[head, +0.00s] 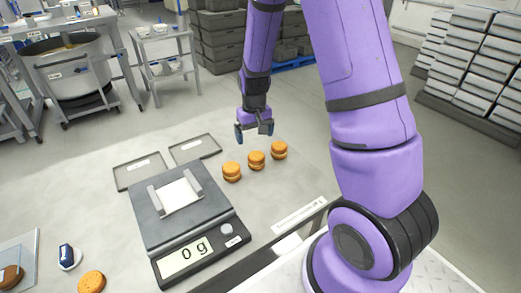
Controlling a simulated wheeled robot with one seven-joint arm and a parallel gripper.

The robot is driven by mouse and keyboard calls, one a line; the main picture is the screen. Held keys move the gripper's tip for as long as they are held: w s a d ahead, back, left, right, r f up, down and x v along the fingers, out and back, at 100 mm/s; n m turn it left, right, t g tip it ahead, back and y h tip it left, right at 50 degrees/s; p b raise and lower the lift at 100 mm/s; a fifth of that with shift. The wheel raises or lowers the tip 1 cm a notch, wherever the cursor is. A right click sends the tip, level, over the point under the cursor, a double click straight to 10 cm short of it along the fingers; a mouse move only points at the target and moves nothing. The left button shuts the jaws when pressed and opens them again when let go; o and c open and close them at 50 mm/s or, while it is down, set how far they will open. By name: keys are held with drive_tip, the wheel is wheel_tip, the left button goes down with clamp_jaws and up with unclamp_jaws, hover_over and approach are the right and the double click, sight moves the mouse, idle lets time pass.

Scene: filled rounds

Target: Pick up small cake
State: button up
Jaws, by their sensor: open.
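Three small round sandwich cakes, orange-brown with a filling line, stand in a slanting row on the grey table. They are the left cake (231,171), the middle cake (256,160) and the right cake (279,150). My gripper (254,133) hangs from my purple arm above and behind the row, nearest in the picture to the middle cake. Its jaws are open, with nothing seen between them. It appears apart from the cakes; its exact height above the table is hard to tell.
A scale (184,213) reading 0 g stands left of the cakes. Two shallow trays (142,171) (195,148) lie behind it. A round biscuit (91,282) and a blue-and-white item (68,257) lie at lower left. A label strip (299,214) marks the front edge.

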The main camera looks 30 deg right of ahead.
sight(256, 155)
drive_tip(key=shift+w+d+f, duration=0.5)
drive_tip(key=shift+d+f, duration=0.1)
drive_tip(key=shift+f, duration=0.25)
drive_tip(key=shift+w+d+f, duration=0.1)
drive_tip(key=shift+w+f, duration=0.05)
drive_tip(key=shift+f, duration=5.1)
drive_tip(key=c, duration=0.8)
